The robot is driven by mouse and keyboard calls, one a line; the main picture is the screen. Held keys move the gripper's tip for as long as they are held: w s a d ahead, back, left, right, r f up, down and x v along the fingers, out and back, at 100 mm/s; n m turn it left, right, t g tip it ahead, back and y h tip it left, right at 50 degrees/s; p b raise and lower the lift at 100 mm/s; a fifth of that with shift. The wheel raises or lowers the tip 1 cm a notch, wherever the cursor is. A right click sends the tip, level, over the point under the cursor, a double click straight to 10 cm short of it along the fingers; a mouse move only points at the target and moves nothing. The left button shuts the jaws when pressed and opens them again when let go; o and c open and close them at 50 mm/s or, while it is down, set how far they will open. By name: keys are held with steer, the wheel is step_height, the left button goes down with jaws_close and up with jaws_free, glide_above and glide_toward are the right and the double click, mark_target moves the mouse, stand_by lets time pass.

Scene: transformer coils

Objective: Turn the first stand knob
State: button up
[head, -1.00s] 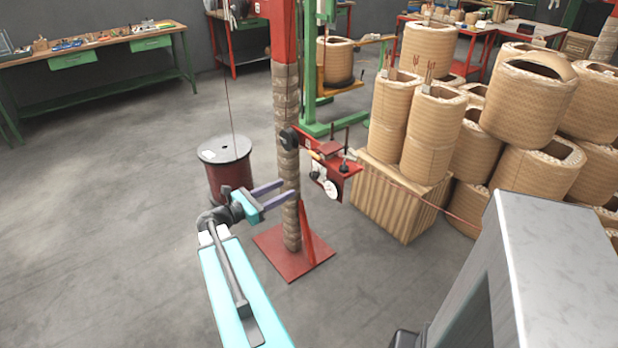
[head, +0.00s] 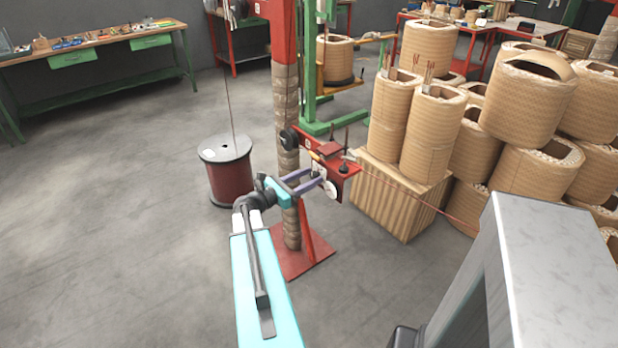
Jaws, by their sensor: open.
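The stand is a red post (head: 285,40) wrapped in tan material, on a red foot plate (head: 312,243). A red bracket (head: 345,187) juts from it to the right. The bracket carries a white round disc (head: 332,191) at its front and small dark knobs on top. I cannot tell which of these is the first knob. My gripper (head: 319,175) is open, its two purple fingers pointing right in front of the post. The fingertips are at the bracket, close to the white disc; contact cannot be told.
A dark red wire spool (head: 228,178) stands left of the post, with a thin wire rising from it. A box (head: 392,208) bearing tan coils (head: 432,130) stands to the right, with more coils stacked beyond. The floor (head: 110,200) at left is clear.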

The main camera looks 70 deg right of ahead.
steer(key=shift+s+d, duration=0.1)
steer(key=c, duration=1)
steer(key=shift+f+m+b, duration=0.15)
steer(key=shift+m+b, duration=0.35)
steer(key=shift+b, duration=0.25)
steer(key=shift+f+m+b, duration=0.1)
steer(key=shift+m+b, duration=0.7)
steer(key=shift+b, duration=0.35)
steer(key=m+b, duration=0.4)
steer(key=b, duration=0.1)
steer(key=shift+s+m+b, duration=0.1)
steer(key=shift+m+b, duration=0.3)
steer(key=m+b, duration=0.4)
steer(key=b, duration=0.1)
steer(key=shift+f+m+b, duration=0.1)
steer(key=shift+m+b, duration=1.4)
